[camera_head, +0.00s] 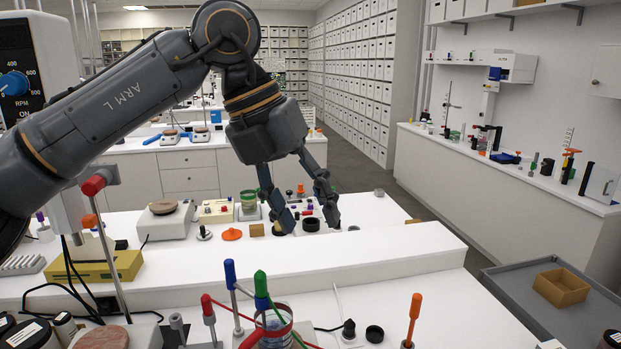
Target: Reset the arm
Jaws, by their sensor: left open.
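My left arm comes in from the upper left, bends at the top and points its gripper (311,222) down over the far part of the white bench. The two fingers are apart, and nothing shows between them except small items on the bench behind. Small dark round pieces (310,224) lie at the fingertips; whether the fingers touch them I cannot tell. My right gripper does not show.
A raised white ledge (400,257) crosses the bench. In front stand a jar with coloured-handled tools (275,325) and an orange-handled tool (414,318). A grey cart (515,293) at right holds a tan tray (561,287). An RPM device (28,75) stands at left.

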